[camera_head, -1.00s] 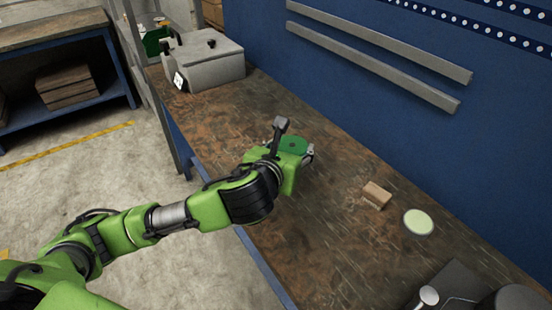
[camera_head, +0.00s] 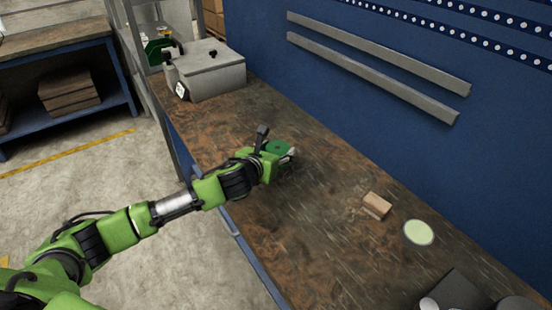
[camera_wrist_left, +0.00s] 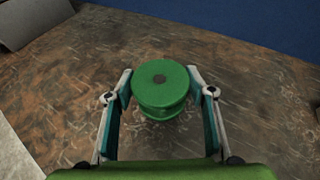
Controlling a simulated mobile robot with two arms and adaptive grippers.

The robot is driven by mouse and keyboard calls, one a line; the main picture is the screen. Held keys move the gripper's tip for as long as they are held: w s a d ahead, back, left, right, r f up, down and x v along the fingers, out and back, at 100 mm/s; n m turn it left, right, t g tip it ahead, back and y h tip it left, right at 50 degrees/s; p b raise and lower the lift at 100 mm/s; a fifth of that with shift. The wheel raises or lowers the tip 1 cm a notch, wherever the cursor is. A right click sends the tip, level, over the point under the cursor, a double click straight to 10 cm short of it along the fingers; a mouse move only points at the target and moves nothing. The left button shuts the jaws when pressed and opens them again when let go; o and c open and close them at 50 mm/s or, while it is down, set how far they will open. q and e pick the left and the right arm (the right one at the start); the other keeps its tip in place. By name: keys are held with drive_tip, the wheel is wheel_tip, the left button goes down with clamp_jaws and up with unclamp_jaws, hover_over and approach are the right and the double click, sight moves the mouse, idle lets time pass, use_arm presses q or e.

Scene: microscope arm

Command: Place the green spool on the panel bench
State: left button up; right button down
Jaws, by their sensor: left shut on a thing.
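The green spool (camera_head: 279,147) is at the end of my left arm, over the brown bench top (camera_head: 330,240). In the left wrist view the spool (camera_wrist_left: 160,86) stands upright between the two fingers of my left gripper (camera_wrist_left: 160,98), with its round top and dark centre hole showing. My left gripper (camera_head: 284,153) is shut on the spool. Whether the spool's underside touches the bench cannot be told. My right gripper is not in view.
A grey box (camera_head: 208,70) stands at the bench's far end. A small wooden block (camera_head: 377,205) and a pale green disc (camera_head: 419,232) lie to the right. Dark equipment (camera_head: 455,292) is at the lower right. A blue wall (camera_head: 400,130) runs behind. The bench around the spool is clear.

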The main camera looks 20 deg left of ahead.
use_arm(q)
drive_tip(key=shift+w+a+f, duration=0.2)
drive_tip(key=shift+w+f, duration=0.15)
drive_tip(key=shift+f, duration=1.7)
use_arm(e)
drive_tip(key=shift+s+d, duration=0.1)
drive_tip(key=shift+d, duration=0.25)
use_arm(q)
drive_tip(key=shift+f, duration=0.1)
drive_tip(key=o, duration=1.1)
drive_tip(key=shift+r, duration=0.2)
drive_tip(key=shift+s, duration=0.25)
drive_tip(key=v, duration=1.1)
drive_tip(key=shift+s, duration=0.25)
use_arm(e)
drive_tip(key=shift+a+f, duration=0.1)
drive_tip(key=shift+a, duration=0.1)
